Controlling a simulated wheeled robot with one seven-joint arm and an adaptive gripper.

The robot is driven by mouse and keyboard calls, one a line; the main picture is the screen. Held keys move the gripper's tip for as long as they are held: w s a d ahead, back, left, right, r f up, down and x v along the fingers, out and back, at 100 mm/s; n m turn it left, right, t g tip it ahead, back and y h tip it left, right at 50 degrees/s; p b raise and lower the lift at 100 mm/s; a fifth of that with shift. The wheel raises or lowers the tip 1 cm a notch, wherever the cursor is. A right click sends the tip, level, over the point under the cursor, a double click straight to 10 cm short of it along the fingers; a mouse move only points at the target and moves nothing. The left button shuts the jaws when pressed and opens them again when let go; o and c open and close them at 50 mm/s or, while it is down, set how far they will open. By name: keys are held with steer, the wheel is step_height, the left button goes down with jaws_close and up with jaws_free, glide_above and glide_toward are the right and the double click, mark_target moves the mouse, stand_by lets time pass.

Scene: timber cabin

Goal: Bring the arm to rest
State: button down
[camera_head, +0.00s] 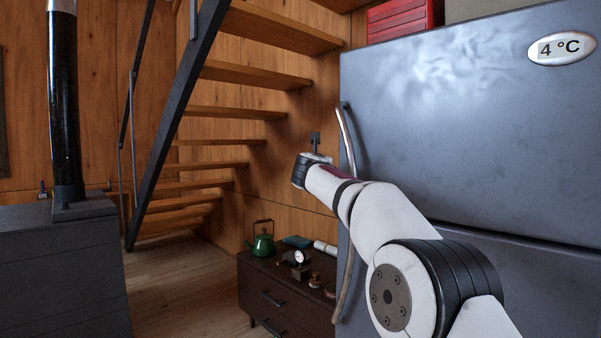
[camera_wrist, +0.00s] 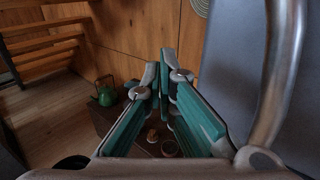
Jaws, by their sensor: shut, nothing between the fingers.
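My arm reaches out in front of the grey fridge (camera_head: 470,120) in the head view. My gripper (camera_wrist: 167,76) shows in the wrist view with its teal-padded fingers together at the tips and nothing between them. In the head view the gripper is small and partly hidden behind my wrist. The fridge's curved metal handle (camera_head: 347,150) is just right of my wrist in the head view. In the wrist view the handle (camera_wrist: 278,85) stands to the right of the fingers, apart from them.
A low dark cabinet (camera_head: 283,313) below my gripper holds a green kettle (camera_head: 262,243) and several small items. Wooden stairs (camera_head: 235,113) with a dark rail rise at the left. A dark stove (camera_head: 60,275) stands at far left. Floor (camera_head: 180,290) between stove and cabinet is clear.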

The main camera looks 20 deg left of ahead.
steer(key=s+a+b, duration=0.2)
steer(key=s+a, duration=0.1)
steer(key=s, duration=0.3)
steer(key=s+d+r+n+g+y, duration=0.1)
steer(key=s+d+r+n+y, duration=0.45)
steer(key=r+n, duration=0.4)
steer(key=s+d+f+n+g, duration=0.4)
steer(key=s+d+n, duration=0.2)
steer(key=s+n, duration=0.35)
steer(key=s+d+f+n+g+h, duration=0.3)
steer(key=s+d+f+n+g, duration=0.15)
steer(key=s+d+f, duration=0.9)
steer(key=s+d+f+n+g+h, duration=0.4)
steer(key=s+d+f, duration=0.45)
steer(key=s, duration=0.95)
steer(key=s+d+f+n+g+h, duration=0.2)
steer(key=s+d+f+n+g, duration=0.3)
steer(key=s+d+f, duration=0.85)
step_height(320, 180, up, 34)
steer(key=s+a+n+t+p, duration=0.1)
steer(key=t+p, duration=0.4)
steer(key=p, duration=2.5)
steer(key=shift+s+a+f, duration=0.2)
steer(key=shift+s+a, duration=0.4)
steer(key=shift+s, duration=0.3)
steer(key=shift+n, duration=0.25)
